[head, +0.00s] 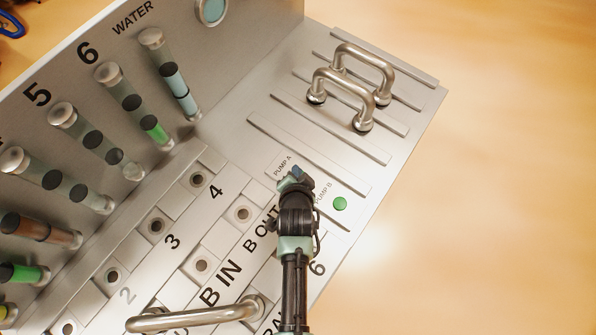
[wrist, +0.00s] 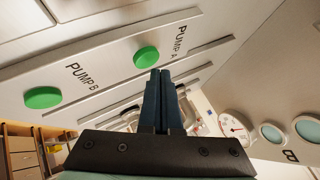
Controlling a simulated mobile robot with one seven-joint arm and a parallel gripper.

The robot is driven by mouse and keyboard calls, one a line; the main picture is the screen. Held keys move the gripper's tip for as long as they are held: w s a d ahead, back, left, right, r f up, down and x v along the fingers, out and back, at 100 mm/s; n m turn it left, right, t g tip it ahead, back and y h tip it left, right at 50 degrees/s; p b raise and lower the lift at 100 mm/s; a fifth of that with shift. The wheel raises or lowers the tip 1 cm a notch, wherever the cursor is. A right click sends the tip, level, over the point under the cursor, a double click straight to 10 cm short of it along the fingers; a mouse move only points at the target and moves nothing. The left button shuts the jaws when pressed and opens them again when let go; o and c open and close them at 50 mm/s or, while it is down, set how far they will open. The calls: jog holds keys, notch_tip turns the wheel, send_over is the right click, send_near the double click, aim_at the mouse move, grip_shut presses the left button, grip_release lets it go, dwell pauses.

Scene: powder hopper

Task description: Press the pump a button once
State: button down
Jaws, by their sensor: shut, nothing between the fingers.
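The pump A button is a round green button (wrist: 146,57) beside the PUMP A label (wrist: 181,42) in the wrist view. In the head view my gripper hides this button, and only the PUMP A label (head: 283,167) shows just beyond the fingertips. My gripper (head: 293,175) is over the panel there. In the wrist view its dark fingers (wrist: 160,73) are together and empty, with tips just beside the pump A button's edge. I cannot tell whether they touch it. The pump B button is also green (head: 340,204), right of my gripper; it shows at left in the wrist view (wrist: 42,97).
Two metal handles (head: 348,80) stand at the panel's upper right. Another handle (head: 197,316) is at the bottom, left of my arm. Sight tubes (head: 177,80) line the upright panel. A gauge (wrist: 233,125) shows at right in the wrist view. The wooden surface at right is clear.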

jog(key=shift+r+p, duration=2.3)
jog(key=shift+r, duration=0.3)
jog(key=w+d+r+n+t+b, duration=0.1)
jog(key=w+r+t+b, duration=0.1)
jog(key=w+r, duration=0.45)
jog(key=w+r+n+t+b, duration=0.15)
jog(key=w+r, duration=0.25)
jog(key=r, duration=0.6)
notch_tip(320, 180, up, 19)
jog(key=w+n+t+b, duration=0.2)
jog(key=t, duration=0.4)
jog(key=s+r+n+t+b, duration=0.1)
jog(key=s+r+t+b, duration=0.15)
jog(key=r, duration=0.65)
jog(key=s+r+n+t+b, duration=0.15)
jog(key=s+r, duration=0.25)
jog(key=r, duration=0.5)
jog(key=s+r+n+t+b, duration=0.1)
jog(key=s+r+t, duration=0.3)
jog(key=s+r, duration=0.7)
jog(key=shift+s+a+r+n+t, duration=0.15)
jog(key=shift+s+a+n+t, duration=0.2)
jog(key=shift+s+n, duration=0.2)
